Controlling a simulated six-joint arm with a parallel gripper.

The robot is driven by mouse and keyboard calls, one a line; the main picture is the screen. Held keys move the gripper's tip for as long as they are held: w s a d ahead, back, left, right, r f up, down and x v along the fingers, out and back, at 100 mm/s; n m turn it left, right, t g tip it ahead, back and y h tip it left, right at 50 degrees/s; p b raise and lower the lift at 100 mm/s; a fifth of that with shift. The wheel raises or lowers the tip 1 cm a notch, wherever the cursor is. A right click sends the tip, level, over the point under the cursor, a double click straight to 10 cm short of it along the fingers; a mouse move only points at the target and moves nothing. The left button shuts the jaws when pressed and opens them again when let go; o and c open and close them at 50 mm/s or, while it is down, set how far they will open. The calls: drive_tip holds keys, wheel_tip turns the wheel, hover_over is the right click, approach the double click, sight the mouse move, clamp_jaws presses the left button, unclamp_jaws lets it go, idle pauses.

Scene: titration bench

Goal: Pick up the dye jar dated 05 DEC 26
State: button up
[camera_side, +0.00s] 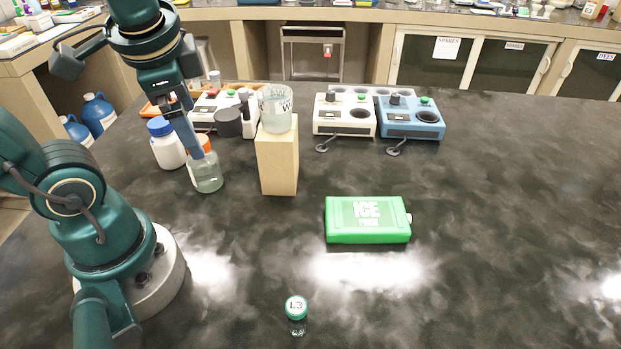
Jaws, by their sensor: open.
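My gripper (195,152) points down at the left, with its fingers at the orange cap of a clear glass jar (208,176). The jar stands upright on the dark bench. Whether the fingers touch the cap cannot be told from this angle. A white jar with a blue cap (169,148) stands just left of it. A small vial with a green cap marked "L3" (297,310) stands near the front edge of the picture. No date can be read on any of them, so I cannot tell which is dated 05 DEC 26.
A tan block (278,165) with a glass beaker (275,108) on top stands close right of the jar. A green ice pack (367,222) lies at centre right. A white device (344,118) and a blue device (412,120) stand behind. The right side of the bench is clear.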

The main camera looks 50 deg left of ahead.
sight(159, 122)
drive_tip(key=w+a+f+m+g+y, duration=0.1)
drive_tip(key=a+g+y, duration=0.1)
drive_tip(key=a+g, duration=0.3)
drive_tip(key=w+a+m+g+y, duration=0.2)
drive_tip(key=a+y, duration=0.1)
drive_tip(key=a, duration=0.4)
drive_tip(key=a+f+g, duration=0.1)
drive_tip(key=a+f, duration=0.1)
drive_tip(key=a+f+g, duration=0.2)
drive_tip(key=s+a+f+m+g, duration=0.1)
drive_tip(key=a+f+g, duration=0.1)
drive_tip(key=f, duration=0.1)
drive_tip(key=shift+a+f+y, duration=0.1)
drive_tip(key=shift+y, duration=0.3)
drive_tip(key=shift+s+a+f+g, duration=0.15)
drive_tip(key=shift+s+f+g, duration=0.15)
drive_tip(key=shift+s+f, duration=0.15)
drive_tip(key=shift+x, duration=2.4)
clamp_jaws()
